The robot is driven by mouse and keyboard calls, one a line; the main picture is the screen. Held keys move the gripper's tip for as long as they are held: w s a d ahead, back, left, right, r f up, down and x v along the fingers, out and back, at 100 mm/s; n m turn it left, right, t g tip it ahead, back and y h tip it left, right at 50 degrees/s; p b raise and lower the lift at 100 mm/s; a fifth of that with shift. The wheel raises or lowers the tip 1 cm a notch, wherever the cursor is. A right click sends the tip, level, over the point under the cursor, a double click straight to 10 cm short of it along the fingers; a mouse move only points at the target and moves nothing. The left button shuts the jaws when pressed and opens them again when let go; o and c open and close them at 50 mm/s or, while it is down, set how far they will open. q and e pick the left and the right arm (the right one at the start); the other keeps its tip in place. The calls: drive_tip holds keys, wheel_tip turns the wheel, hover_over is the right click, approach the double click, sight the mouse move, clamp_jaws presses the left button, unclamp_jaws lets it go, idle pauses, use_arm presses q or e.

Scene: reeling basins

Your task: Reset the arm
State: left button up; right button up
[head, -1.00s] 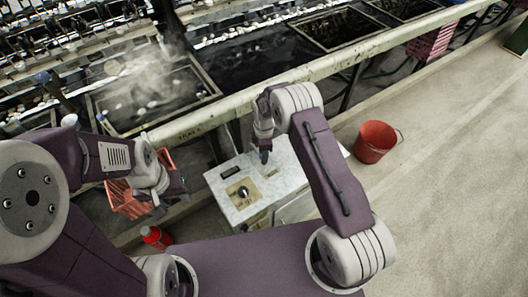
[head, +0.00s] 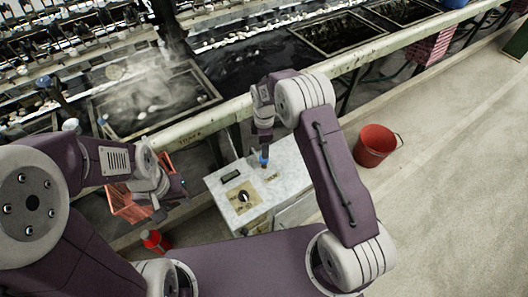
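My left gripper (head: 176,190) hangs over an orange-red crate (head: 128,205) at the lower left. Its fingers are small and dark here, and I cannot tell whether they are open or shut. My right gripper (head: 264,158) points down above the white-topped control box (head: 290,172), near its far edge. A small blue part shows at its tip, and its finger gap cannot be made out.
A steaming basin (head: 150,100) lies behind a pale rail (head: 195,131). A red bucket (head: 375,146) stands on the floor to the right. A red container (head: 152,239) is low at left. The concrete floor (head: 450,200) at right is clear.

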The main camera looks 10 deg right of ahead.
drive_tip(key=shift+r, duration=0.65)
